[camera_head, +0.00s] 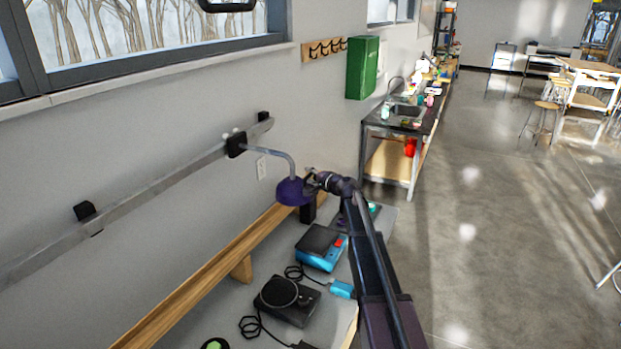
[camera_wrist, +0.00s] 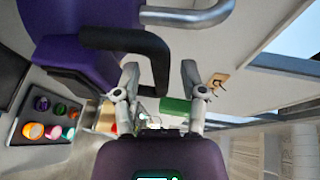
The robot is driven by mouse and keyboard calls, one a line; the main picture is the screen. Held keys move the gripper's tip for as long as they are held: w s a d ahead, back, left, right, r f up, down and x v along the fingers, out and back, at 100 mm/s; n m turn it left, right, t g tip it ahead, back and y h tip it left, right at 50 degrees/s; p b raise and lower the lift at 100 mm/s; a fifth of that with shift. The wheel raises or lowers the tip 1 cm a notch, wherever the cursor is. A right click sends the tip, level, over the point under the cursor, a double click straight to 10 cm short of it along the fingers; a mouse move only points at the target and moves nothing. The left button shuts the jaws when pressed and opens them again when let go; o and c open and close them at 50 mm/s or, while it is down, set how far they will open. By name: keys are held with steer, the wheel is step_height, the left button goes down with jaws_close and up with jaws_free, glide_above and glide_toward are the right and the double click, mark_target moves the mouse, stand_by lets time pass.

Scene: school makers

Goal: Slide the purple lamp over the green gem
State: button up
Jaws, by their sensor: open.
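The purple lamp (camera_head: 291,191) hangs from a grey curved arm on a wall rail; its purple shade (camera_wrist: 70,62) and black handle (camera_wrist: 112,39) fill the upper left of the wrist view. My gripper (camera_head: 312,180) is at the lamp's right side. In the wrist view my gripper (camera_wrist: 160,76) is open, with the bent end of the black handle between its fingers; I cannot tell whether they touch.
The grey metal rail (camera_head: 165,178) runs along the wall. On the bench below are a blue device with a dark top (camera_head: 320,246) and a black turntable-like device (camera_head: 287,297) with cables. A green wall box (camera_head: 363,67) and a sink counter (camera_head: 405,115) are farther back.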

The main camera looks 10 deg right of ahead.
steer(key=shift+w+a, duration=0.1)
steer(key=shift+w, duration=0.1)
jaws_close()
steer(key=shift+s, duration=0.1)
